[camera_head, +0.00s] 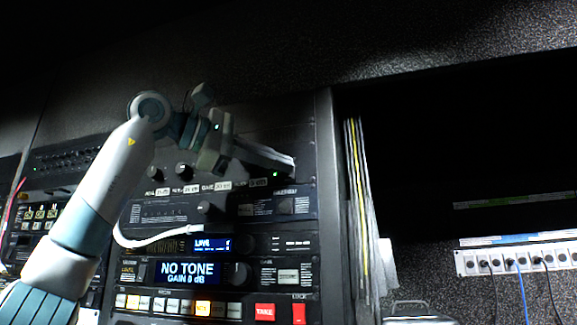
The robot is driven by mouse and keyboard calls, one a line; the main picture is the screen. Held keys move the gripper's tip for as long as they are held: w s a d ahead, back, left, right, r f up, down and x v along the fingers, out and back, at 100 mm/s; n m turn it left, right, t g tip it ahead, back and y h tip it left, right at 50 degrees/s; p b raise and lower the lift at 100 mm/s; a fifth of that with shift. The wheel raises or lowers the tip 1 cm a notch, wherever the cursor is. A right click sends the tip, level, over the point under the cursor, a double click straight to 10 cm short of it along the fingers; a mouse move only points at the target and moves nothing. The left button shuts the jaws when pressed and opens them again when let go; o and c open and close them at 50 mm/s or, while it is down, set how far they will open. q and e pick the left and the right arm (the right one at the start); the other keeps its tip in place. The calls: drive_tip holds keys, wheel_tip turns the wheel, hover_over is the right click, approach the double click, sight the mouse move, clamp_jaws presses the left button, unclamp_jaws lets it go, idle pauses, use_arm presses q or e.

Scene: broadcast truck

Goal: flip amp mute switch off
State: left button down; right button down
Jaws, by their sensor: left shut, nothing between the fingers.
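My left gripper (288,164) is shut and empty. Its arm rises from the lower left and its fingers point right, in front of the upper part of the equipment rack. A small green light (275,173) glows on the panel just below the fingertips. Below that, a panel with knobs and small lettering (285,205) has a dark square control at its right end. I cannot read which control is the amp mute switch; the gripper may hide part of that panel. I cannot tell whether the fingertips touch the panel.
Below are a display reading NO TONE (188,272), a row of buttons (170,304), and a red TAKE button (265,312). A white cable (155,240) loops across the rack.

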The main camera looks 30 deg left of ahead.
use_arm(q)
drive_tip(key=shift+s, duration=0.15)
drive_tip(key=shift+s+d+f, duration=0.1)
drive_tip(key=shift+s+d, duration=0.05)
drive_tip(key=shift+s, duration=0.45)
drive_tip(key=s, duration=0.1)
drive_tip(key=s+b, duration=0.1)
drive_tip(key=s, duration=0.1)
drive_tip(key=s+d, duration=0.1)
drive_tip(key=s, duration=0.1)
drive_tip(key=shift+d+f+b, duration=0.1)
drive_tip(key=shift+f+b, duration=0.2)
drive_tip(key=shift+b, duration=0.1)
drive_tip(key=shift+w, duration=0.1)
idle(0.6)
